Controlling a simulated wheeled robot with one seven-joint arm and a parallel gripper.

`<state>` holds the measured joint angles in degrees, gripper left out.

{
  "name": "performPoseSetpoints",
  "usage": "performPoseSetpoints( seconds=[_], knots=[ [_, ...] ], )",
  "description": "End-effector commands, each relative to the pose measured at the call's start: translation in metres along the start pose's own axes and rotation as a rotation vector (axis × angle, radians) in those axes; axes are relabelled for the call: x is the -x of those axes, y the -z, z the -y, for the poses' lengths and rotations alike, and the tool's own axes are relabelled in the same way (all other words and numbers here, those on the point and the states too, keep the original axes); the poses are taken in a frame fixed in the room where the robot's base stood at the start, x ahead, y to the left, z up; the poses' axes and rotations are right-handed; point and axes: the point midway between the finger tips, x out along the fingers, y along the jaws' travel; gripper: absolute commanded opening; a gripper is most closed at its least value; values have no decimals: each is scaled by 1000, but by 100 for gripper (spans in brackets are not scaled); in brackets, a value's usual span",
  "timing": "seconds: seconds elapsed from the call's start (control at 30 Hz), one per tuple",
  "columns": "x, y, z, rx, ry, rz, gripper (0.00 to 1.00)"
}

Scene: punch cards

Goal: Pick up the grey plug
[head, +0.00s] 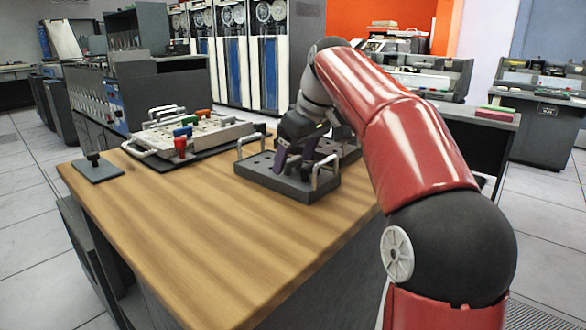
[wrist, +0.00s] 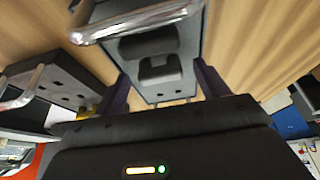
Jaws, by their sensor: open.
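My gripper (head: 296,160) is over a dark grey rack (head: 262,178) with holes and metal handles on the wooden table. Its two purple fingers are apart, and it is open. In the wrist view my gripper (wrist: 162,90) has a dark grey plug (wrist: 160,72) between its fingers, standing on the rack (wrist: 190,88). I cannot tell whether either finger touches the plug. In the head view the plug is hidden or cannot be told apart from the dark gripper and rack.
A second dark holder (wrist: 62,82) with a metal handle stands beside the rack. A panel (head: 205,133) with red, blue and green plugs stands at the table's back left. A small dark plate (head: 97,170) with an upright peg lies at the left. The wooden table front (head: 200,235) is clear.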

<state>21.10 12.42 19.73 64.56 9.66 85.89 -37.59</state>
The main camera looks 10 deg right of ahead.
Motion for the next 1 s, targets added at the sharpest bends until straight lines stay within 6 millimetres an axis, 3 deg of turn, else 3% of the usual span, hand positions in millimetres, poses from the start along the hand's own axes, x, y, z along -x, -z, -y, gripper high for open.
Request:
performPoseSetpoints(
  seconds=[0.13,0.43,0.77,1.0],
  knots=[
    [1,0,0,0,0,0,71],
    [1,0,0,0,0,0,32],
    [4,2,0,0,0,0,31],
    [32,14,0,2,-2,-2,31]
  ],
)
